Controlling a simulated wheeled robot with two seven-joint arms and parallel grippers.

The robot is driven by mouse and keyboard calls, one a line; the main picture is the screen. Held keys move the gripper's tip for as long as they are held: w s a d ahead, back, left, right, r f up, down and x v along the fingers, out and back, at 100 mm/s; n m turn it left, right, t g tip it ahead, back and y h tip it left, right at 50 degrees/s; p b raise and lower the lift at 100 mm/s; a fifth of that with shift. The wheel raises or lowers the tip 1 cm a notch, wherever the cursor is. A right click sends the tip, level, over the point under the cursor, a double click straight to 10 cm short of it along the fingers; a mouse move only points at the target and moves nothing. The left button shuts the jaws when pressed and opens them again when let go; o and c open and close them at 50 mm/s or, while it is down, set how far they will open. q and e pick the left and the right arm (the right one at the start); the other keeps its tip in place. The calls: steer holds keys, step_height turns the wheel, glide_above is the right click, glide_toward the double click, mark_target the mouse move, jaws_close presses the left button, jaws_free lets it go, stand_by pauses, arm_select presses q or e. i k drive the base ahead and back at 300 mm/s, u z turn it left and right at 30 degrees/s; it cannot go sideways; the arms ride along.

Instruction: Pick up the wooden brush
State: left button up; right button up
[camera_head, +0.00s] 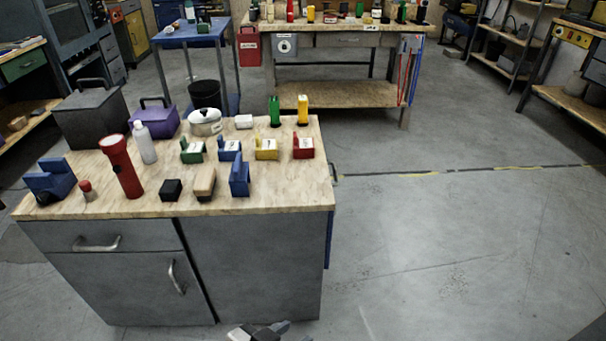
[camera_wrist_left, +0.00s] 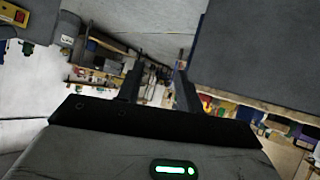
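The wooden brush (camera_head: 205,183), a pale wood block with a dark lower part, stands on the workbench top (camera_head: 255,200). It is between a small black block (camera_head: 171,189) and a blue holder (camera_head: 240,176). A gripper (camera_head: 262,332), which looks like my left one, shows at the bottom edge of the head view, low in front of the cabinet and well away from the brush. In the left wrist view my left gripper (camera_wrist_left: 158,72) has its two dark fingers apart with nothing between them. My right gripper is not in view.
A red flashlight (camera_head: 121,167), a white bottle (camera_head: 145,143) and a red-topped item (camera_head: 87,190) stand left of the brush. Several coloured holders form a row behind, with a white pot (camera_head: 204,122) further back. The floor (camera_head: 450,250) right of the cabinet is clear.

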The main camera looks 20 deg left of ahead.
mark_target(203, 188)
steer(key=z, duration=0.6)
steer(key=i, duration=1.05)
steer(key=u, duration=2)
